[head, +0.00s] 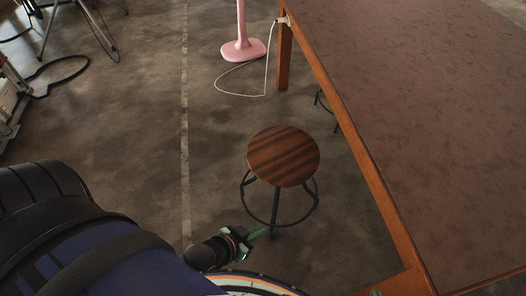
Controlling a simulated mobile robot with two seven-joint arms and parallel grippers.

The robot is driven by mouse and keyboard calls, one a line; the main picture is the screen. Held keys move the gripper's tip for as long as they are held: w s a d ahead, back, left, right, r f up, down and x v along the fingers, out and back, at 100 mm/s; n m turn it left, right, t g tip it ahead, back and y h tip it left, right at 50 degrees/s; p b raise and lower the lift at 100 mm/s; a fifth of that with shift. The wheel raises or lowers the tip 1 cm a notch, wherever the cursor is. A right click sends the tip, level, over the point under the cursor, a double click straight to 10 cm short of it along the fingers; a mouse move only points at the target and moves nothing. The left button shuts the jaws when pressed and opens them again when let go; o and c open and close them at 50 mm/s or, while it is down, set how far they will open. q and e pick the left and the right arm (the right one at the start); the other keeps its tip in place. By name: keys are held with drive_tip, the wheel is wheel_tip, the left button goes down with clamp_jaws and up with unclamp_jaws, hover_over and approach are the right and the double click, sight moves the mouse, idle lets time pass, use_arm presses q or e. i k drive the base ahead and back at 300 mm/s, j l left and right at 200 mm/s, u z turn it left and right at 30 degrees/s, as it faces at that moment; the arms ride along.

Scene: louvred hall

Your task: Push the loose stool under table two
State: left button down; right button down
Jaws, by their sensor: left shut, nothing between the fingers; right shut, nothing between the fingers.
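The loose stool (283,157) has a round, dark striped wooden seat and black metal legs with a foot ring. It stands upright on the floor, just left of the table (440,110), which has a brown top and an orange wooden edge. The seat is clear of the table's edge in the picture. My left gripper (260,232) is shut and empty, low by the stool's near legs; I cannot tell whether it touches them. Only a small tip of my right gripper (375,292) shows at the bottom edge, by the table's near corner. No table number is visible.
Dark metal legs (325,104) of another stool show under the table. A pink stand (242,48) with a white cord (240,95) stands beyond the stool. Tripod legs (80,20) and black cables (60,75) lie at upper left. The floor left of the stool is clear.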

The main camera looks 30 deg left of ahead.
sight(284, 156)
drive_tip(key=j+z, duration=0.2)
drive_tip(key=z, duration=0.2)
drive_tip(key=j+z, duration=0.2)
drive_tip(key=z, duration=0.15)
drive_tip(key=j+z, duration=0.2)
drive_tip(key=z, duration=0.2)
drive_tip(key=k+j+z, duration=0.15)
drive_tip(key=j+z, duration=0.15)
drive_tip(key=k+j+z, duration=0.15)
drive_tip(key=j+z, duration=0.15)
drive_tip(key=j, duration=0.2)
drive_tip(key=k+j+z, duration=0.1)
drive_tip(key=k+j, duration=0.15)
drive_tip(key=j, duration=0.15)
drive_tip(key=k+j+z, duration=0.15)
drive_tip(key=j, duration=0.25)
drive_tip(key=k, duration=0.1)
